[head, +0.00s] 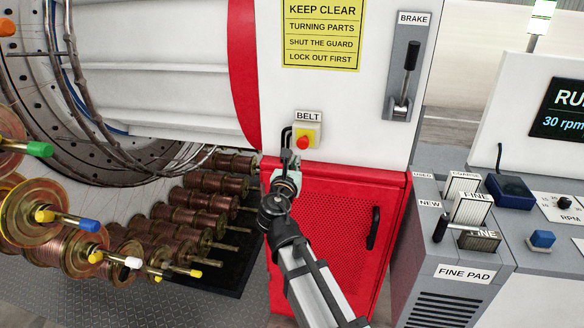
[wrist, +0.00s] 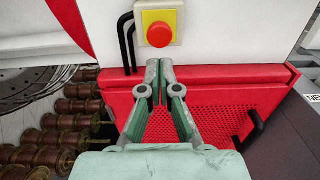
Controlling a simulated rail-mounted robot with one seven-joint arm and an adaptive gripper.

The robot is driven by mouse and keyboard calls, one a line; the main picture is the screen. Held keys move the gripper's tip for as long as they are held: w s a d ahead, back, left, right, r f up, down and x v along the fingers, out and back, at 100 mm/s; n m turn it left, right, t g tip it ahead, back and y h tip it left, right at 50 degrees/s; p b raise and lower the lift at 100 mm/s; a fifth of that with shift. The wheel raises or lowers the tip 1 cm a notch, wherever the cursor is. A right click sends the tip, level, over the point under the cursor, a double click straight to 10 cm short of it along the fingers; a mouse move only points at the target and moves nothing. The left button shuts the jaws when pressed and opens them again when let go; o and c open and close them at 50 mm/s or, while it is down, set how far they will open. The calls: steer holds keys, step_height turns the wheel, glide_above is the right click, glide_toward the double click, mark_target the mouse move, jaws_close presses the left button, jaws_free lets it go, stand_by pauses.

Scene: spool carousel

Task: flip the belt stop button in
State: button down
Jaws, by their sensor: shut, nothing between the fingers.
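The belt stop button is a red mushroom button (head: 303,142) on a yellow box under a BELT label, on the white cabinet face. It also shows in the wrist view (wrist: 159,33), at the top middle. My gripper (head: 284,166) is just below and left of the button in the head view. In the wrist view my gripper (wrist: 159,70) has its fingertips together, empty, just below the yellow box (wrist: 175,12). The fingers look apart from the button.
Black bent rods (wrist: 126,40) stand left of the box. A red perforated guard door (head: 325,235) with a black handle (head: 373,228) lies below. Copper spools (head: 200,215) fill the lower left. A brake lever (head: 407,75) and control desk (head: 470,225) stand to the right.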

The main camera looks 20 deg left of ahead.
mark_target(302, 145)
steer(key=w, duration=0.2)
steer(key=w+a+p, duration=0.1)
steer(key=w, duration=0.5)
steer(key=shift+a+p, duration=0.15)
steer(key=shift+p, duration=0.15)
steer(key=shift+w+a, duration=0.2)
steer(key=shift+w, duration=0.8)
steer(key=shift+s, duration=0.1)
steer(key=shift+s+d, duration=0.2)
steer(key=shift+s, duration=0.3)
steer(key=s+d+b, duration=0.1)
steer(key=s+d, duration=0.1)
steer(key=s, duration=1.1)
